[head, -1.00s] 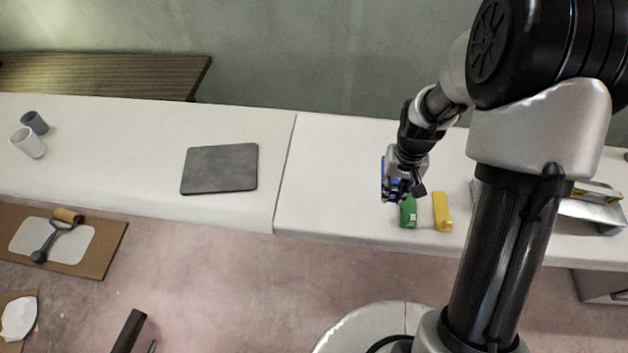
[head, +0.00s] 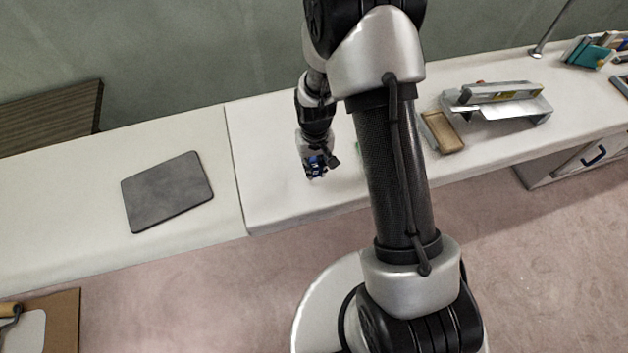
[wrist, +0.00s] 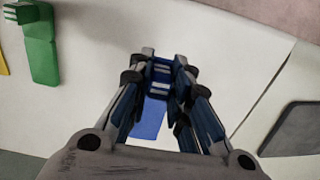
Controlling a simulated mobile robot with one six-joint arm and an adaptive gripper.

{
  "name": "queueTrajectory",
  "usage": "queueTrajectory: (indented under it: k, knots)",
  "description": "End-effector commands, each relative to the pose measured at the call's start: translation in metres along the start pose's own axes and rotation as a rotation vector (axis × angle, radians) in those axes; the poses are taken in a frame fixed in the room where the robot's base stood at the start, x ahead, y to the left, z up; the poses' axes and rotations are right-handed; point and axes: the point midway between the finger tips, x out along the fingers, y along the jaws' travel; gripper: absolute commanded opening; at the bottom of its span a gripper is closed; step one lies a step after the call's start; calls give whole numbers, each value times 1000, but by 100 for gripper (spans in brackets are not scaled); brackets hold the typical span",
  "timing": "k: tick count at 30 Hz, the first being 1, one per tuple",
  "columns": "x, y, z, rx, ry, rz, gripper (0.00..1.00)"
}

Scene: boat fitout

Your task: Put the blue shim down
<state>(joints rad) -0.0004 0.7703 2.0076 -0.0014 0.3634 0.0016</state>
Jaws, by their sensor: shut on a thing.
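My gripper (head: 316,170) is over the right-hand section of the white bench, left of my arm. In the wrist view its blue-padded fingers (wrist: 160,84) are shut on the blue shim (wrist: 148,119), which shows between and below them. I cannot tell whether the shim touches the bench. In the head view the shim cannot be told apart from the blue finger pads. A green shim (wrist: 40,42) lies apart on the bench at the upper left of the wrist view. In the head view only a sliver of green (head: 358,147) shows beside my arm.
A yellow shim (wrist: 3,62) shows at the wrist view's left edge. A dark grey mat (head: 168,190) lies left of the bench seam (head: 236,170). A wooden tray (head: 441,132) and a metal tool (head: 500,100) are to the right. Bench between gripper and seam is clear.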

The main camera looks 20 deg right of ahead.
Motion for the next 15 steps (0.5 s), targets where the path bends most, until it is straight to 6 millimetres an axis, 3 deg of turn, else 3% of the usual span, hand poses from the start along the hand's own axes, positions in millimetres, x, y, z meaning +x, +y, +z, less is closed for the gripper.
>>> queueTrajectory:
  k: [1, 8, 15]
  knots:
    - [12, 0, 1, 0, -2, 0, 0]
    - [28, 0, 0, 0, 0, 0, 0]
    - [62, 0, 0, 0, -1, 0, 0]
